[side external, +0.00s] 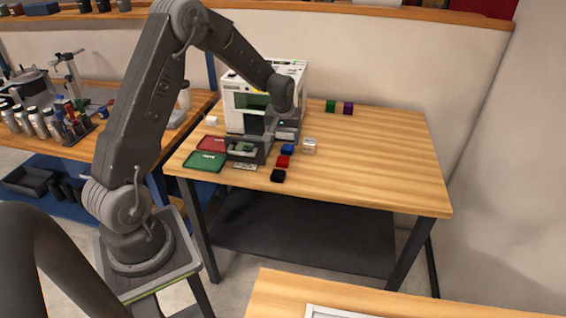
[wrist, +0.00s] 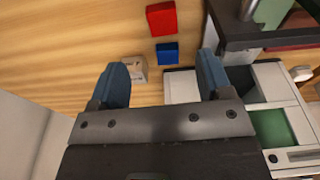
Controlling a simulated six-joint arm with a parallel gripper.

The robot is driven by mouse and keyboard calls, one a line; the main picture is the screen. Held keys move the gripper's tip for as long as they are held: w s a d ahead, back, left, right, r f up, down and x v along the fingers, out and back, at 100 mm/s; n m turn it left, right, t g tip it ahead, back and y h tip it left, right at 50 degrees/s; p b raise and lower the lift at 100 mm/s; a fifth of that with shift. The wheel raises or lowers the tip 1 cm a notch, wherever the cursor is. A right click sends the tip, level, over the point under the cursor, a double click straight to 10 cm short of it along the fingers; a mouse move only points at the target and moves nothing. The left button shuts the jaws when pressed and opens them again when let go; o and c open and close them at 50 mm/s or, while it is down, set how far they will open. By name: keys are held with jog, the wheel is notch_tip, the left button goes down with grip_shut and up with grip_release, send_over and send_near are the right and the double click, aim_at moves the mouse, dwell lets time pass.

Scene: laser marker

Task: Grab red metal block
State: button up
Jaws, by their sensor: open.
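The red metal block (wrist: 161,19) lies on the wooden table near the top of the wrist view. In the side view the red block (side external: 283,161) sits between a blue block (side external: 287,149) and a black block (side external: 278,175). My gripper (wrist: 162,70) has its two blue-grey fingers apart, with nothing held between them. The blue block (wrist: 167,53) appears just beyond the fingertips, and the red block lies farther out beyond it. In the side view my gripper is hard to make out against the machine.
The white laser marker (side external: 292,69) stands behind the blocks. Red (side external: 212,144) and green (side external: 205,162) trays lie at left; green (side external: 331,106) and purple (side external: 348,108) blocks stand at the back. The table's right side is clear.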

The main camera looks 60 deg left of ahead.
aim_at(283, 160)
jog(key=f, duration=0.6)
jog(key=a+f, duration=0.1)
jog(key=f, duration=0.2)
jog(key=shift+w+a, duration=0.1)
jog(key=shift+w, duration=0.2)
jog(key=c, duration=1)
